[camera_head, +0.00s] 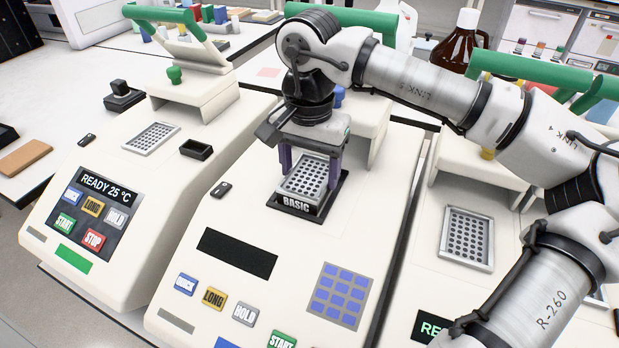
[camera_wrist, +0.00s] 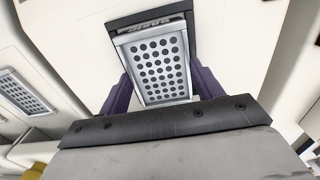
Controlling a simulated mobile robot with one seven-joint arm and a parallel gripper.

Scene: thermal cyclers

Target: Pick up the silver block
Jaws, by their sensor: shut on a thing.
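The silver block (camera_head: 306,179), a plate with a grid of round holes, is at the middle thermal cycler, at a black holder marked BASIC (camera_head: 296,205). My gripper (camera_head: 309,172) is over it, with a purple finger on either side, shut on the block. In the wrist view the silver block (camera_wrist: 158,66) is between the two purple fingers of my gripper (camera_wrist: 159,88), with the dark holder (camera_wrist: 152,22) around its far end.
The left cycler (camera_head: 152,138) and right cycler (camera_head: 467,238) have similar silver hole plates. A small black tray (camera_head: 196,149) and a black clip (camera_head: 221,190) lie on the cycler tops. A brown bottle (camera_head: 460,42) stands behind.

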